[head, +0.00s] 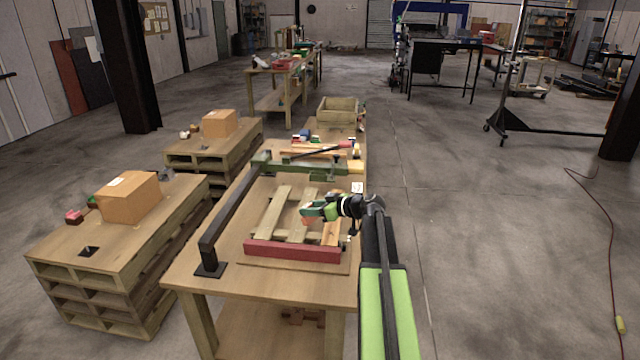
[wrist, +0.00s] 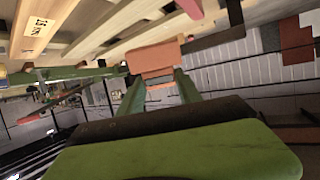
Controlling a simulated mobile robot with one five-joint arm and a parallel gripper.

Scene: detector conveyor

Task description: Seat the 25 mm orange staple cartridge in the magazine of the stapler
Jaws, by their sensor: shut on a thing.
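My gripper (head: 313,212) is over the pallet-like wooden frame on the near bench. In the wrist view its two green fingers (wrist: 157,78) are shut on an orange block (wrist: 153,60), which I take to be the orange staple cartridge. The block sits across the fingertips, and the fingers hide part of it. In the head view a small orange patch (head: 308,221) shows below the fingers. I cannot make out the stapler or its magazine for certain in either view.
The wooden slat frame (head: 283,205) has a red front bar (head: 291,251) and lies on the bench (head: 225,275). A dark rail (head: 236,205) runs along its left side to a green crossbar (head: 300,166). A cardboard box (head: 128,197) stands left.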

